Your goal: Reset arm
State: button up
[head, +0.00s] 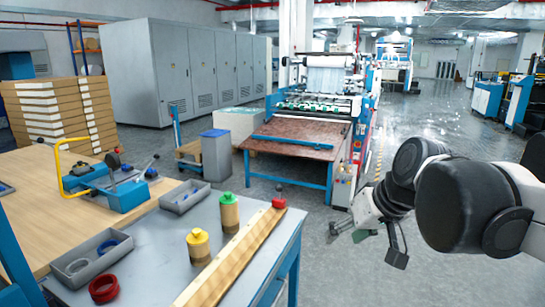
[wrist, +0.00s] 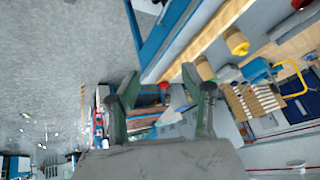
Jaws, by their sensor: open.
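My arm (head: 465,205) is at the right of the head view, over the grey floor and away from the bench. My gripper (head: 350,230) hangs low at its left end, small and partly dark in that view. In the wrist view my gripper (wrist: 160,92) shows two green-grey fingers spread apart with nothing between them. It is open and touches nothing that I can see.
The grey bench (head: 150,250) holds a yellow-capped roll (head: 198,246), a green-capped roll (head: 228,212), a wooden bar (head: 230,258), a red ring (head: 104,288) and grey trays (head: 185,197). A laminating machine (head: 320,105) stands behind. Floor (head: 430,130) is clear beyond my arm.

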jog(key=s+d+f+m+h+p, duration=0.1)
jog(key=s+d+f, duration=0.1)
jog(key=s, duration=0.4)
jog(key=s+d+f+m+t+h+p, duration=0.1)
jog(key=s+d+f+h, duration=0.1)
jog(key=s, duration=0.5)
jog(key=shift+s+d+f, duration=0.15)
jog(key=shift+d+f, duration=0.35)
jog(key=shift+f, duration=0.4)
